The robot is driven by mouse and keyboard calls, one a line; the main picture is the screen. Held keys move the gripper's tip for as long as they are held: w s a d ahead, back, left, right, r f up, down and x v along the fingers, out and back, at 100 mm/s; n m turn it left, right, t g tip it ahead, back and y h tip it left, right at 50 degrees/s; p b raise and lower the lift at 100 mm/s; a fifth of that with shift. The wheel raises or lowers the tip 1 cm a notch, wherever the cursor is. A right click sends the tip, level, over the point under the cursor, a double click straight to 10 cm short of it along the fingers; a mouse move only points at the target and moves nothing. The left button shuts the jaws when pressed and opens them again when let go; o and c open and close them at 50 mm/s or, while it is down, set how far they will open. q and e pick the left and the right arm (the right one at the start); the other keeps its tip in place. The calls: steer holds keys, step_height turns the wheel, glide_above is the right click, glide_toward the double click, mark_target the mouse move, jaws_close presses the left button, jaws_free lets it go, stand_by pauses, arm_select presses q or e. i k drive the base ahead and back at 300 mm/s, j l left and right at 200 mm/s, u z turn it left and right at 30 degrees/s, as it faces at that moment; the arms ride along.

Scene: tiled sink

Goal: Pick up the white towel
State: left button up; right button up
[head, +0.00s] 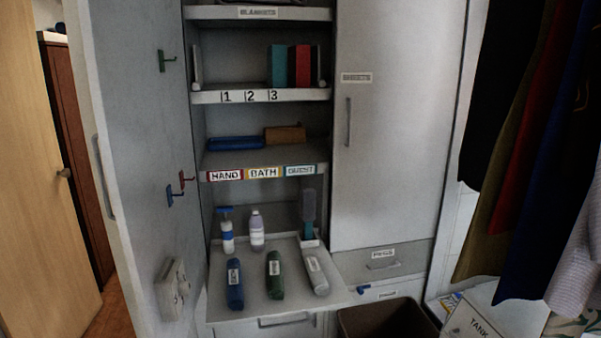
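The white towel (321,284) is a light grey-white roll with a small label on it. It lies on the pull-out shelf (250,310) at the right end of a row of three rolls, near the shelf's right edge. A dark green roll (275,284) and a blue roll (235,293) lie to its left, apart from it. Neither of my grippers shows in the head view.
A blue-topped bottle (227,236), a pale lilac bottle (257,231) and a grey-teal upright item (309,212) stand behind the rolls. An open cabinet door (140,130) is at left. A brown bin (385,322) stands at lower right. Clothes (540,130) hang at right.

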mark_target(321, 284)
steer(key=i+j, duration=0.15)
steer(key=j, duration=0.15)
steer(key=i+j, duration=0.1)
steer(key=j, duration=0.2)
steer(key=i+j+z, duration=0.1)
steer(key=j, duration=0.25)
steer(key=z, duration=1.65)
